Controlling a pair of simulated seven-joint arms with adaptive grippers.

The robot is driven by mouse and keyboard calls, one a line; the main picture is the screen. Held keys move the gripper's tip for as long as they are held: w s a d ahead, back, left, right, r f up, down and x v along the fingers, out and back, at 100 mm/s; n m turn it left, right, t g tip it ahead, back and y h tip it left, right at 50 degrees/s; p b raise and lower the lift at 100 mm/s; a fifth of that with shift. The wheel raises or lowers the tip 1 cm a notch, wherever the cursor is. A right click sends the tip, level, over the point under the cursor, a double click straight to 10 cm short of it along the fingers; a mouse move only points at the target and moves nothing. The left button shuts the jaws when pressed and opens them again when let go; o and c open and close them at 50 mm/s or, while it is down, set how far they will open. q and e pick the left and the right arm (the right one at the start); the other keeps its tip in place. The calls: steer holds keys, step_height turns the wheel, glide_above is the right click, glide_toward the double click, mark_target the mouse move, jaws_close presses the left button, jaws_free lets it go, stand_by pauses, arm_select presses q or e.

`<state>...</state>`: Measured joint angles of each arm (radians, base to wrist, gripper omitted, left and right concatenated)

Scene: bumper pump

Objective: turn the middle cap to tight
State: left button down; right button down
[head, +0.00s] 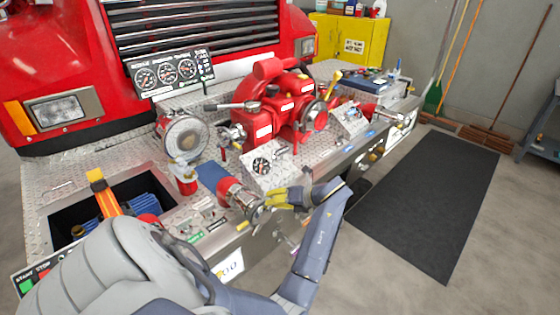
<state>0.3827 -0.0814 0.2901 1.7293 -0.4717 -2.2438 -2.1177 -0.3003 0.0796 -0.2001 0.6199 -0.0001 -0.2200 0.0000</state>
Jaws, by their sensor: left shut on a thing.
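The middle cap (250,205) is a silver cap on the end of a short red outlet (228,188) at the front edge of the bumper. My left gripper (272,200), with yellow and grey fingers, reaches it from the right and is shut on its rim side. The fingers hide part of the cap's right side. I cannot read from this view how tight the cap sits. My right gripper is not in view.
A red pump (275,108) stands behind, with a gauge box (268,168) close behind the cap. Another capped red outlet (375,111) is at the right. An open bin with blue hose (140,212) is at the left. A dark mat (430,190) lies on clear floor.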

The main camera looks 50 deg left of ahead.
arm_select(q)
steer(key=shift+a+f+g, duration=0.1)
steer(key=shift+a+g, duration=0.05)
steer(key=shift+g, duration=0.15)
stand_by(0.4)
steer(key=c, duration=1.3)
jaws_free()
steer(key=shift+w, duration=0.1)
steer(key=v, duration=0.7)
steer(key=shift+d, duration=0.2)
